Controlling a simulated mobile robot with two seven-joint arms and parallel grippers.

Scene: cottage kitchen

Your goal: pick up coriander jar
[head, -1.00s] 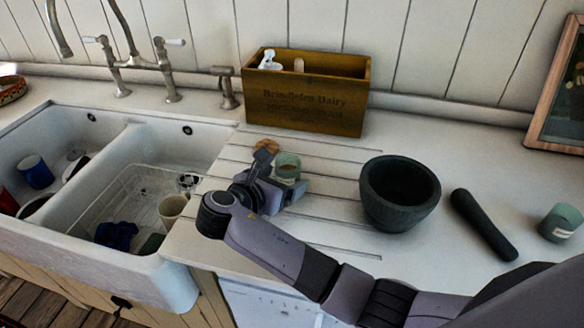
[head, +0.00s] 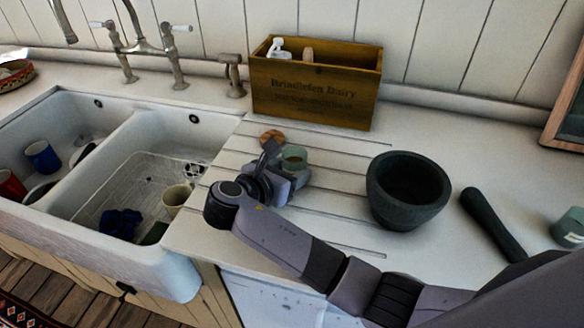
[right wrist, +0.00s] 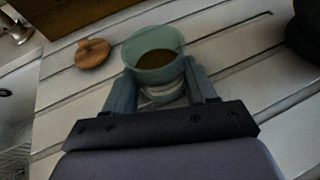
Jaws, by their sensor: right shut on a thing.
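The coriander jar (head: 293,157) is a small pale green jar on the ribbed drainboard beside the sink. It is open at the top with brown contents, clear in the right wrist view (right wrist: 158,48); its label cannot be read. My right gripper (head: 284,178) is shut on it, with one finger (right wrist: 122,92) on each side of its body. The jar stands upright, and I see no clear gap beneath it. A round wooden lid (head: 272,137) lies apart on the board just behind it. My left gripper is not in view.
A wooden crate (head: 314,97) stands behind, against the wall. A dark mortar (head: 408,190) is right of the jar, with a pestle (head: 492,225) and another green jar (head: 568,228) further right. The double sink (head: 120,135) on the left holds cups and a rack.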

